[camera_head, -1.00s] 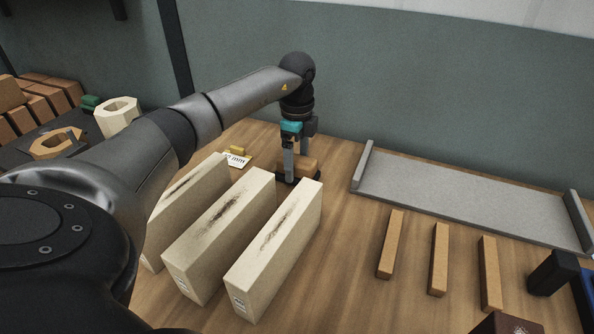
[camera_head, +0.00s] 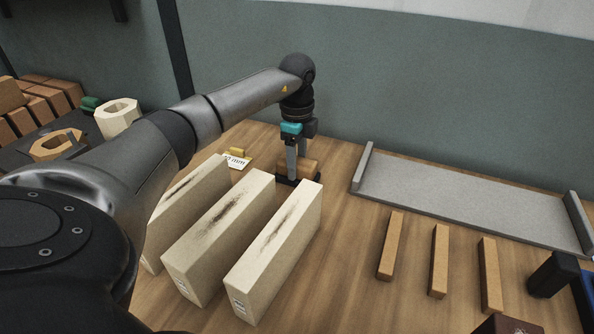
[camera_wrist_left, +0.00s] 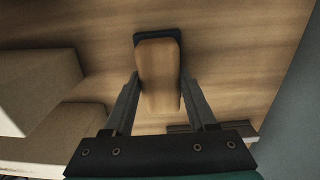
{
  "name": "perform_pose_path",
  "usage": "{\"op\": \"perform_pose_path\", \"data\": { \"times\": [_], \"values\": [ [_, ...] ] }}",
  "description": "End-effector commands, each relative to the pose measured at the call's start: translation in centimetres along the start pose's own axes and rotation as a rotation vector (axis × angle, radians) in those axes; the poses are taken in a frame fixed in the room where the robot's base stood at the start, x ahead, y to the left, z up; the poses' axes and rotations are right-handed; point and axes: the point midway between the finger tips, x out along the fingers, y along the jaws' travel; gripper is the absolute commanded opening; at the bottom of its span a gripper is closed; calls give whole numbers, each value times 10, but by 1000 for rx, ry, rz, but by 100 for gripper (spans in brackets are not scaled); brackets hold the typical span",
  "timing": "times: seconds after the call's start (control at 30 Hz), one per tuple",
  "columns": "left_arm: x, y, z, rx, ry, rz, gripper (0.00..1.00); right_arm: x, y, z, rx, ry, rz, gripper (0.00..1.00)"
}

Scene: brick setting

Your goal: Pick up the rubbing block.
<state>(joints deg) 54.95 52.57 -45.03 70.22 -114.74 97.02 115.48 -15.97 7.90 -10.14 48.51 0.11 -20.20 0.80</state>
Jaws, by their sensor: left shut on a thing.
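The rubbing block (camera_head: 312,167) is a rounded wooden block on a dark base. It sits on the wooden table behind the pale bricks, partly hidden by my gripper in the head view. My left gripper (camera_head: 297,172) points down at it, its fingers low by the table. In the left wrist view the block (camera_wrist_left: 158,72) lies between the two fingers of the gripper (camera_wrist_left: 159,88), which is shut on its wooden part. The block appears to be still on the table. My right gripper is not in view.
Several long pale bricks (camera_head: 273,250) with dark smudges stand close in front of the block. A grey tray (camera_head: 460,195) and wooden bars (camera_head: 439,260) lie to the right. A small card (camera_head: 238,161) lies to the left. A wall rises behind.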

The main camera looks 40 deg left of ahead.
Motion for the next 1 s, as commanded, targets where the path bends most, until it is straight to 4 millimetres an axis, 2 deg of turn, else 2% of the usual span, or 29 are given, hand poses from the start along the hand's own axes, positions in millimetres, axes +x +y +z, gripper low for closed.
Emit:
{"op": "perform_pose_path", "data": {
  "times": [0.23, 0.37, 0.53, 0.7, 0.83, 1.0],
  "values": [
    [-1, 0, 0, 0, 0, 0, 0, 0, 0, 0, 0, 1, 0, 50],
    [-8, 0, 0, 0, 1, -1, 0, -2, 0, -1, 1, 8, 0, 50],
    [-29, -1, 0, 0, 2, -4, 0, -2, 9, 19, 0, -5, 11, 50],
    [-61, -1, 0, 1, 1, -4, 0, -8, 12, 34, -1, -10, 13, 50],
    [-85, -1, 0, 0, 1, -4, 0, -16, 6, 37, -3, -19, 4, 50],
    [-99, 0, 0, 0, 1, -1, 0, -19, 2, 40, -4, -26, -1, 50]
  ]
}}
